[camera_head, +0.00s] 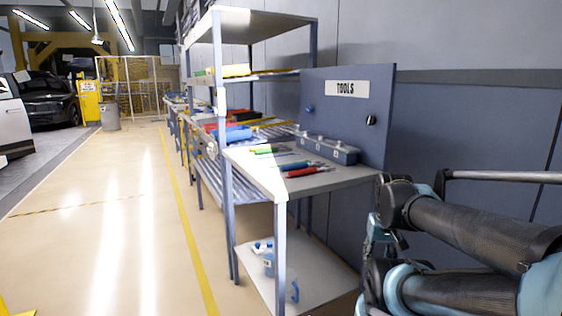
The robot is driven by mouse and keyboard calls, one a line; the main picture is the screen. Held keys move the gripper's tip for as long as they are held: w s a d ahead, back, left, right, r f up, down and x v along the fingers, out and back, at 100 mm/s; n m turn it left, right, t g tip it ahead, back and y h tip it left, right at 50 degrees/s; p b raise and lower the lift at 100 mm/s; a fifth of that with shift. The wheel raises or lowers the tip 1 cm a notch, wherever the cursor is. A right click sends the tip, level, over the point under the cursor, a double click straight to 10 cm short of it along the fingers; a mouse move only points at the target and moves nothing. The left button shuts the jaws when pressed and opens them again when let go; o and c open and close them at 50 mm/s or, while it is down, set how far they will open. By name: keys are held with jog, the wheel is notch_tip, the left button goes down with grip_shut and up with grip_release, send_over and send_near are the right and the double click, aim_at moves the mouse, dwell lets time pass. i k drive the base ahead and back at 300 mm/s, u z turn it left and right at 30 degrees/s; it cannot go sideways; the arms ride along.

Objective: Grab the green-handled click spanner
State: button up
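A tool with a green and yellow-green handle (266,150) lies on the top of the grey workbench (255,175), toward its back left part. It is small here, so I cannot make out its head or confirm that it is a click spanner. A red-handled tool (303,172) lies nearer, at the middle of the bench top, with a thin blue-handled tool (291,165) just behind it. My arm is folded at the right, apart from the bench tools. I cannot make out my gripper's fingers in this view.
Blue-capped jugs (268,262) stand on the lower shelf (312,268). Shelving posts rise at the bench's left. The floor (110,210) at left is clear.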

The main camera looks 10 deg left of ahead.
aim_at(272, 150)
jog(key=z, duration=0.5)
jog(key=k, duration=1.45)
jog(key=u, duration=0.95)
jog(key=i, duration=1)
jog(key=z, duration=0.05)
